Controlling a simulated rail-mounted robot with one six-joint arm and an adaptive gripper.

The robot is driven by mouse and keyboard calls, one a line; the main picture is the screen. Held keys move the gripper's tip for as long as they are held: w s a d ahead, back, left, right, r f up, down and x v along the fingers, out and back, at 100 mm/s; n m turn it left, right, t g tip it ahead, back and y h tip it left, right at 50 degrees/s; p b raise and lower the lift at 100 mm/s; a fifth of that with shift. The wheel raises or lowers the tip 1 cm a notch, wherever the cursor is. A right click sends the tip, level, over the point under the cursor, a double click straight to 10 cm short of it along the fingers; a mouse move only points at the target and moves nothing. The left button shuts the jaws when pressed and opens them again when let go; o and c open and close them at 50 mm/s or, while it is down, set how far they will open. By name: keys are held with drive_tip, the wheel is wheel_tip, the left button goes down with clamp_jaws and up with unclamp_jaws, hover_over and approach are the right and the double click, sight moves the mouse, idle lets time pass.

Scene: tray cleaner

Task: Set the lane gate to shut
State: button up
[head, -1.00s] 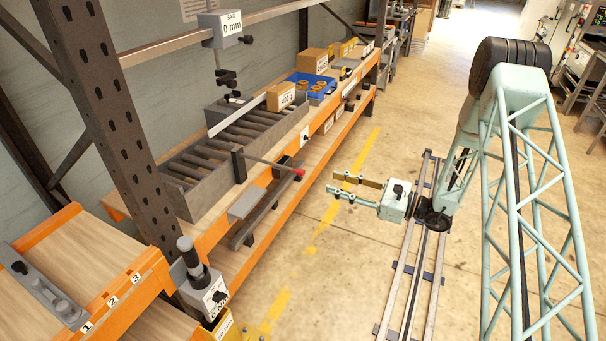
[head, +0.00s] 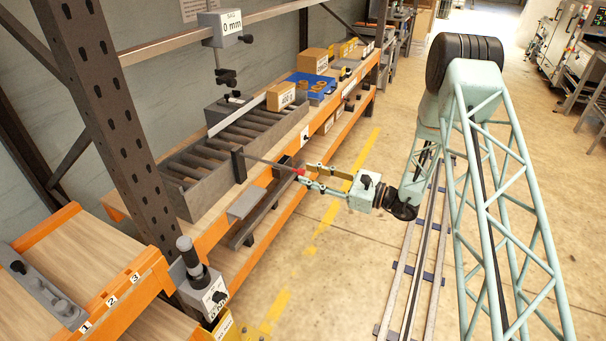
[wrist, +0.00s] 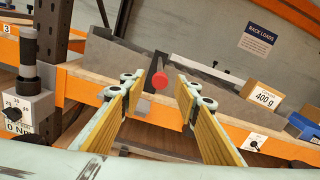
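The lane gate is a thin bar (head: 265,162) with a red knob (head: 299,172) at its end. It swings from a dark post (head: 238,164) at the front edge of the roller lane (head: 190,168). The bar sticks out over the aisle, away from the lane. My gripper (head: 304,174) is open, with its fingertips at the knob. In the wrist view the red knob (wrist: 160,88) lies between the two yellow-padded fingers, with gaps on both sides. I cannot tell how deep the knob sits between them.
The orange-edged shelf (head: 225,229) runs along the left. A box marked 400 g (head: 280,97) and a blue tray (head: 316,83) stand farther along. A dial device (head: 212,297) is at the near end, close to a dark rack upright (head: 105,110). The aisle floor is clear.

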drive_tip(key=shift+x, duration=1.45)
drive_tip(key=shift+c, duration=0.2)
clamp_jaws()
